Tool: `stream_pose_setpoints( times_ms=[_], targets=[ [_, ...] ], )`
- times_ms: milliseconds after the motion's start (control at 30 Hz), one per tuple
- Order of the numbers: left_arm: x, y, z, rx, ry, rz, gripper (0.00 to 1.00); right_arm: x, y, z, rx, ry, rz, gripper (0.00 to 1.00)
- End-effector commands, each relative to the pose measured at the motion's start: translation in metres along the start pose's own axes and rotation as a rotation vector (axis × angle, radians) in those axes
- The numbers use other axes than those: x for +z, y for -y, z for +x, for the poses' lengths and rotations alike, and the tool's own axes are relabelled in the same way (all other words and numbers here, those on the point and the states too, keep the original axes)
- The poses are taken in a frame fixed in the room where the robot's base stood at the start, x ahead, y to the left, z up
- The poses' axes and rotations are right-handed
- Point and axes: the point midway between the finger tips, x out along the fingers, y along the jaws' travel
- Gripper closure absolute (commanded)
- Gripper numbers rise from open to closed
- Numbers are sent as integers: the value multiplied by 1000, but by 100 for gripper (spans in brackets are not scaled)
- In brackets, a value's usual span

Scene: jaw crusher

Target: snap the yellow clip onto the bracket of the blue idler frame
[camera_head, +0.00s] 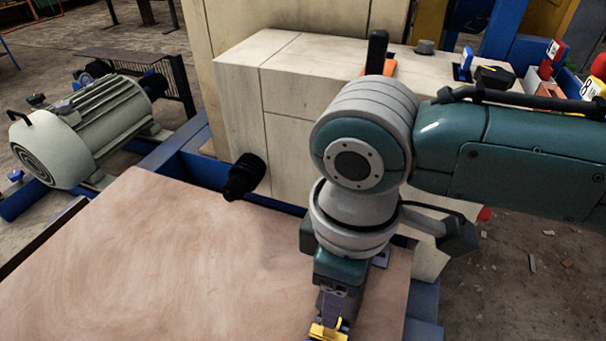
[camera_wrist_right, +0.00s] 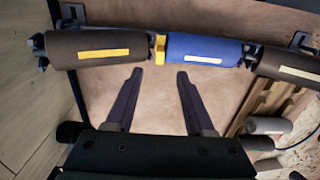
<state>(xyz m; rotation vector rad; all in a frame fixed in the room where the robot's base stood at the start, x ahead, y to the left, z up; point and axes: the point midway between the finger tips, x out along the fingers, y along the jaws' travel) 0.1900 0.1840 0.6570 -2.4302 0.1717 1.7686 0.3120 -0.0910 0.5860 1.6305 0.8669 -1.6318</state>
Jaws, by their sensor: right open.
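A yellow clip (camera_wrist_right: 160,49) stands in the gap between a dark brown roller (camera_wrist_right: 96,49) and a blue roller (camera_wrist_right: 204,49) of the idler in the right wrist view. I cannot tell whether it is snapped onto the bracket, which is mostly hidden there. My right gripper (camera_wrist_right: 160,73) is open and empty, its two fingers apart and their tips just short of the clip. In the head view my right gripper (camera_head: 331,316) points down at the bottom edge, and yellow (camera_head: 328,332) shows at its tips. My left gripper is in neither view.
A brown belt-like sheet (camera_head: 150,270) fills the lower left, largely clear. A beige machine body (camera_head: 300,95) stands behind my right arm, with a dark knob (camera_head: 244,176) jutting out. A motor (camera_head: 95,130) is at far left. Another brown roller (camera_wrist_right: 288,66) lies right of the blue one.

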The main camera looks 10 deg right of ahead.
Motion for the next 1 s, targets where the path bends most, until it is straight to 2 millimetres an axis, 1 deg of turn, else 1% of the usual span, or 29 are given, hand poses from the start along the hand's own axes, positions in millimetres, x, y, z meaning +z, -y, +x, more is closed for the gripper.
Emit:
stream_pose_setpoints(
  times_ms=[100,200,400,567,600,767,1000],
  targets=[
    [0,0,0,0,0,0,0,0,0,0,0,0,0,46],
    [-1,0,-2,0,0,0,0,0,0,-2,2,1,-16,57],
    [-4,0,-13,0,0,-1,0,-2,-1,-6,3,-1,-121,80],
    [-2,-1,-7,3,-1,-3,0,-1,0,2,0,-1,-143,98],
    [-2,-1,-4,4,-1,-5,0,-1,0,4,0,-1,-142,100],
    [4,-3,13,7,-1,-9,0,-1,0,20,1,0,-142,100],
    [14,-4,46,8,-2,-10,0,-1,0,48,0,-1,-142,100]
  ],
)
